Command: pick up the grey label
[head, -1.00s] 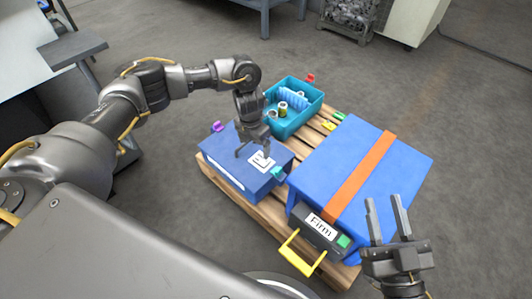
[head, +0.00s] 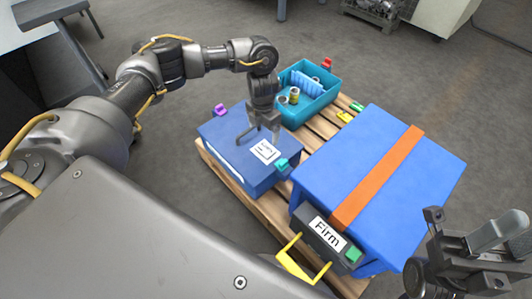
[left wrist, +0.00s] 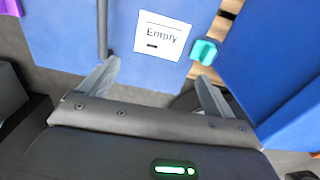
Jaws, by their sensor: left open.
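A white label reading "Empty" (head: 265,152) lies on top of the smaller blue box (head: 222,140); it also shows in the left wrist view (left wrist: 163,35). A second white label, "Firm" (head: 327,233), is on a dark grey block with a yellow handle at the large blue box's front. I cannot make out a clearly grey label. My left gripper (head: 262,136) points down over the smaller box, just behind the "Empty" label. It is open and empty, its fingers apart in the left wrist view (left wrist: 155,85). My right gripper (head: 465,228) is open and empty at the lower right.
The boxes stand on a wooden pallet (head: 262,205). The large blue box (head: 350,150) has an orange strap (head: 380,175). A teal bin (head: 318,108) holding small items stands behind. Small teal (head: 281,165) and purple (head: 221,110) clips sit at the smaller box's edges.

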